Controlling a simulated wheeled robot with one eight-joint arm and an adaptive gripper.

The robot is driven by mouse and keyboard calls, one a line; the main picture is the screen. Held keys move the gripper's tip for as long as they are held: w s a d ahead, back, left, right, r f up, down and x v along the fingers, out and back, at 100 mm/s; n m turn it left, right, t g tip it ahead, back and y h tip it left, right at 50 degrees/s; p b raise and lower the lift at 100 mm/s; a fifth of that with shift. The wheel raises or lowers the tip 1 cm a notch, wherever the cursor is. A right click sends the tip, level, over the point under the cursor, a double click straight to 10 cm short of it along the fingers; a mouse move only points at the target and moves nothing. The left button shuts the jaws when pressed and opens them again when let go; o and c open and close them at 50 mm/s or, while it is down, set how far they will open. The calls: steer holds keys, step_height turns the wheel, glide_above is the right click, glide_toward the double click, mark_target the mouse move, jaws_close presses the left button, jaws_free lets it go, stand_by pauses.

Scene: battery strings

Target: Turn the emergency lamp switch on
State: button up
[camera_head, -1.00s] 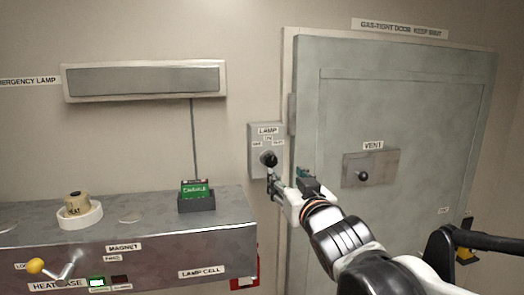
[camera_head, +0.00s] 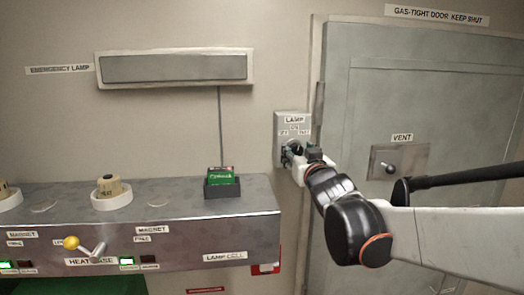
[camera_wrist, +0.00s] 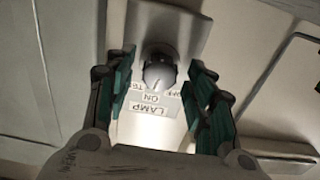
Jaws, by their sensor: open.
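The lamp switch (camera_head: 293,128) is a grey wall plate marked LAMP, with a round dark knob. In the wrist view the knob (camera_wrist: 160,72) shows as a shiny dark ball with a pointer line, above the upside-down ON and LAMP labels. My gripper (camera_head: 290,156) is at the plate in the head view and partly hides the knob. In the wrist view my gripper (camera_wrist: 162,75) is open, with one green-padded finger on each side of the knob and gaps between. The emergency lamp (camera_head: 174,69) is a long grey wall panel and looks unlit.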

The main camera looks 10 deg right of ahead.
steer(key=shift+w, duration=0.7)
steer(key=c, duration=1.1)
steer(key=shift+n+b, duration=0.35)
steer(key=shift+n, duration=0.75)
